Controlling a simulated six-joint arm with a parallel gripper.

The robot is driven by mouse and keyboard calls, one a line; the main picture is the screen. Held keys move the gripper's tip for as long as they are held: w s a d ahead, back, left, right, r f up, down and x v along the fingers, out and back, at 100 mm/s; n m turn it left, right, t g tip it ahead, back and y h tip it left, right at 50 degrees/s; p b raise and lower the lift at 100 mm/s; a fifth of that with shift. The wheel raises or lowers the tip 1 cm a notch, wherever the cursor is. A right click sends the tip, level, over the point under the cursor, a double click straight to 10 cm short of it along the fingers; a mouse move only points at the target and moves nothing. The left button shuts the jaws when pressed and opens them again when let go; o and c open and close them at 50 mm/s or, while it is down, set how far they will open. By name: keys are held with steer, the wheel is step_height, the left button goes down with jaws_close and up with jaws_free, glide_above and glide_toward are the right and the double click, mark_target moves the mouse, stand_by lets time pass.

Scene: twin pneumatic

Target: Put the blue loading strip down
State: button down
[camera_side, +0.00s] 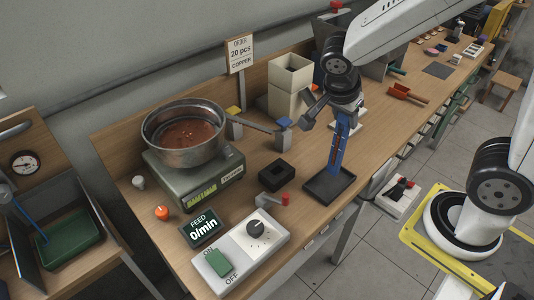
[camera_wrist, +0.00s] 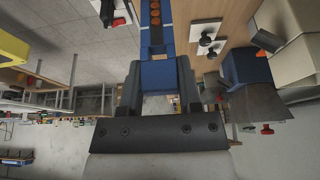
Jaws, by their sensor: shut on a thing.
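The blue loading strip (camera_side: 339,148) hangs upright from my gripper (camera_side: 346,106), which is shut on its upper end. Its lower end is at the black tray (camera_side: 318,193) near the front edge of the bench; I cannot tell whether it touches the tray floor. In the wrist view the strip (camera_wrist: 158,74) sits between my fingers and carries a row of orange-copper discs along its length.
A black square block (camera_side: 276,175) and a control box (camera_side: 241,250) are left of the tray. Beige bins (camera_side: 290,92) stand behind. Bench to the right has free room.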

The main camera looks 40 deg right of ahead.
mark_target(342, 128)
steer(key=shift+f, duration=2.15)
steer(key=shift+c, duration=1.4)
jaws_free()
steer(key=shift+r, duration=0.2)
steer(key=v, duration=1.2)
steer(key=shift+f, duration=0.1)
steer(key=shift+x, duration=5.65)
